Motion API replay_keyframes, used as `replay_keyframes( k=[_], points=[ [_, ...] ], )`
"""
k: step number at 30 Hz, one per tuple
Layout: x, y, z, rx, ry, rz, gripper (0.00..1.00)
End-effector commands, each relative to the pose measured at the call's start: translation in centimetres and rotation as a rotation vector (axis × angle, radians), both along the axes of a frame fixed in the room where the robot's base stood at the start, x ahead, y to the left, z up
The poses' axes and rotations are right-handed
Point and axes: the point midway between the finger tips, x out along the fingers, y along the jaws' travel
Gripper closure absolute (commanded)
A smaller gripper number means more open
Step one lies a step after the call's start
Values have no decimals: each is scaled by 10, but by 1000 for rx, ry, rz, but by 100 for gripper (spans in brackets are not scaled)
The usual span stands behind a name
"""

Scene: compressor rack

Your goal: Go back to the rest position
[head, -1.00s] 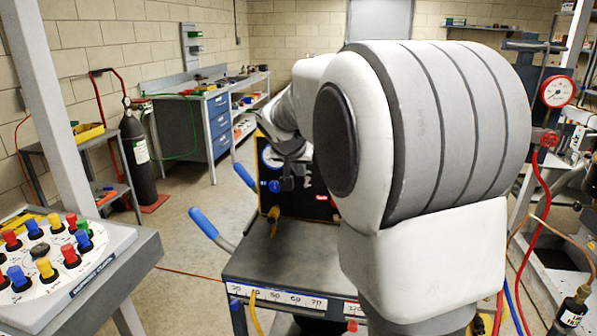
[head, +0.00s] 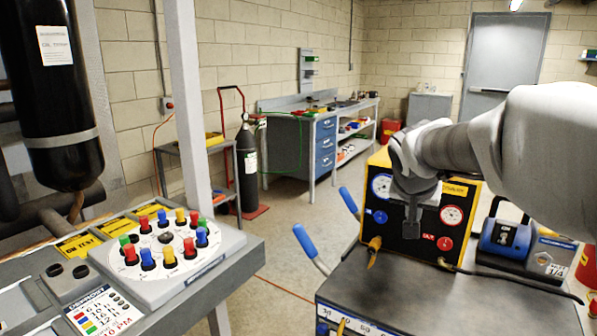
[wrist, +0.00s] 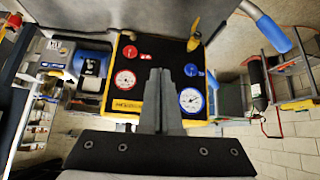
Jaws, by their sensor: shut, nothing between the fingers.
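My gripper (head: 412,226) hangs pointing down at the end of my arm, in front of the black and yellow gauge box (head: 464,218) in the head view. Its fingers are together and empty. In the wrist view the shut fingers (wrist: 160,78) reach up over the same gauge box (wrist: 135,50), which shows two round gauges and red and blue knobs. I cannot tell whether the fingers touch the box.
The box stands on a grey cart (head: 400,290) with blue handles (head: 301,240). A blue pump (head: 508,238) is on its right. At left is a panel with coloured knobs (head: 160,256) beside a white post (head: 190,100). The floor beyond is open.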

Motion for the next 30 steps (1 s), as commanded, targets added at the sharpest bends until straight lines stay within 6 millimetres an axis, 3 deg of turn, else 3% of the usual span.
replay_keyframes(
  k=[1,9,18,22,24,30],
  points=[
    [-23,8,4,9,12,29,100],
    [-131,50,-7,42,104,214,100],
    [-229,90,-41,59,171,421,100],
    [-261,104,-58,61,189,501,100],
    [-258,103,-31,61,191,501,100],
    [-258,103,14,61,192,499,100]
  ],
)
